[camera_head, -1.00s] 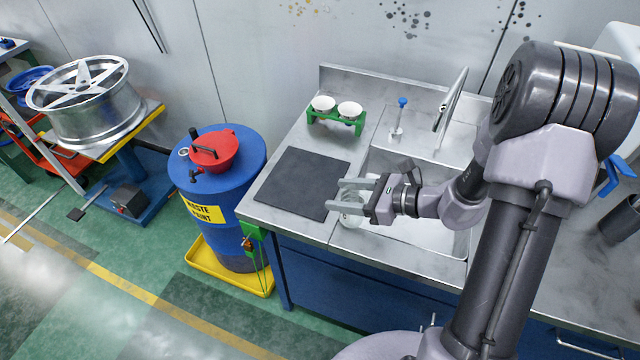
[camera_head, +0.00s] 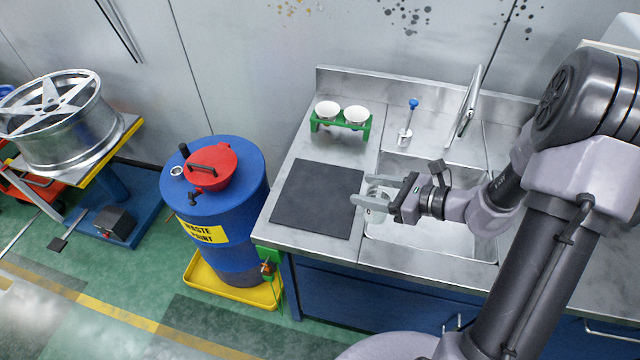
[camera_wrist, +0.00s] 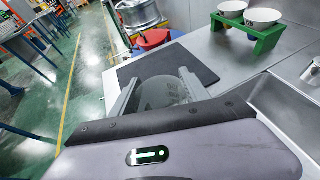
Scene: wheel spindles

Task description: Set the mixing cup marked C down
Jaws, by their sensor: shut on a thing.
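My gripper (camera_head: 362,191) is shut on a clear, see-through mixing cup (camera_head: 378,194). The cup sits between the two fingers, over the left edge of the sink and beside the dark mat. In the wrist view the cup (camera_wrist: 160,94) shows as a round translucent shape between the fingers, with the mat visible behind it. I cannot read a C on it. Its base is hidden, so its height above the counter is not clear. The dark mat (camera_head: 315,195) lies flat and empty on the steel counter, left of the gripper.
A green stand (camera_head: 341,122) with two white bowls is at the counter's back. A blue-topped bottle (camera_head: 407,125) and the faucet (camera_head: 467,112) stand behind the sink (camera_head: 425,240). A blue waste drum (camera_head: 222,225) with a red funnel stands left of the counter.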

